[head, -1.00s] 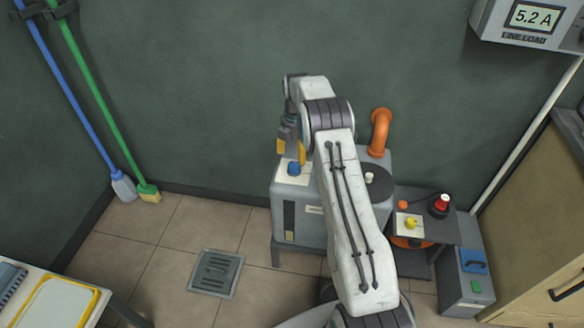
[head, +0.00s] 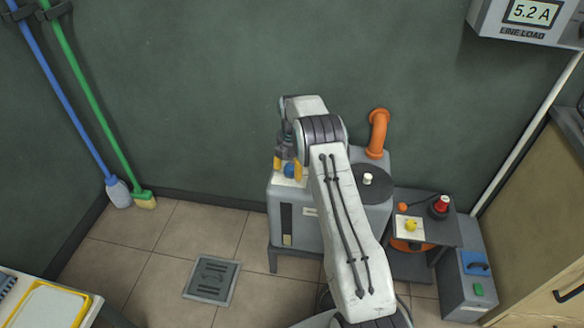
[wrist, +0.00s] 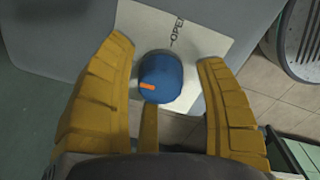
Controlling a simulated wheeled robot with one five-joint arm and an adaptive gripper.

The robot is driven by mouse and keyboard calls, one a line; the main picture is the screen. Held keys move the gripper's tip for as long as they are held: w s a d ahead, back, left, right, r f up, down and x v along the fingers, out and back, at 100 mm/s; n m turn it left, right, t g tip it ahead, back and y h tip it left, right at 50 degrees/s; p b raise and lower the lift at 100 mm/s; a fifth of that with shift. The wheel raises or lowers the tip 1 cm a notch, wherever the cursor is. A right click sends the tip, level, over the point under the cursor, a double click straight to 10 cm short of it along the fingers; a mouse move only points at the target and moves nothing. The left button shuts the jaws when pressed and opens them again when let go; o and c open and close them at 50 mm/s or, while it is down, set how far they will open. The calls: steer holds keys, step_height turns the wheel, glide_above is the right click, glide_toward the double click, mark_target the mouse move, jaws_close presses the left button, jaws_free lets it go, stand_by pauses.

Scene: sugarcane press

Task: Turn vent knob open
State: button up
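The blue vent knob (head: 290,171) sits on a white label plate on top of the grey machine at the wall. In the wrist view the knob (wrist: 160,78) shows an orange pointer mark at its left side, and the plate (wrist: 205,22) reads "OPEN" above and to the right of the knob. My gripper (head: 288,170) is lowered around the knob. In the wrist view its yellow fingers (wrist: 168,75) stand on either side of the knob, open, with a visible gap on each side.
The grey machine (head: 310,228) carries an orange elbow pipe (head: 378,132) and a dark disc with a white knob (head: 367,179). Floor at left is mostly clear.

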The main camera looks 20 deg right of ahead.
mark_target(293, 167)
steer(key=c, duration=1.1)
steer(key=shift+s+m+p, duration=0.1)
steer(key=shift+m+p, duration=0.45)
steer(key=shift+m, duration=1.75)
steer(key=shift+c, duration=0.3)
steer(key=o, duration=1.2)
steer(key=shift+r, duration=0.3)
step_height(293, 167, up, 11)
steer(key=shift+s+r, duration=0.2)
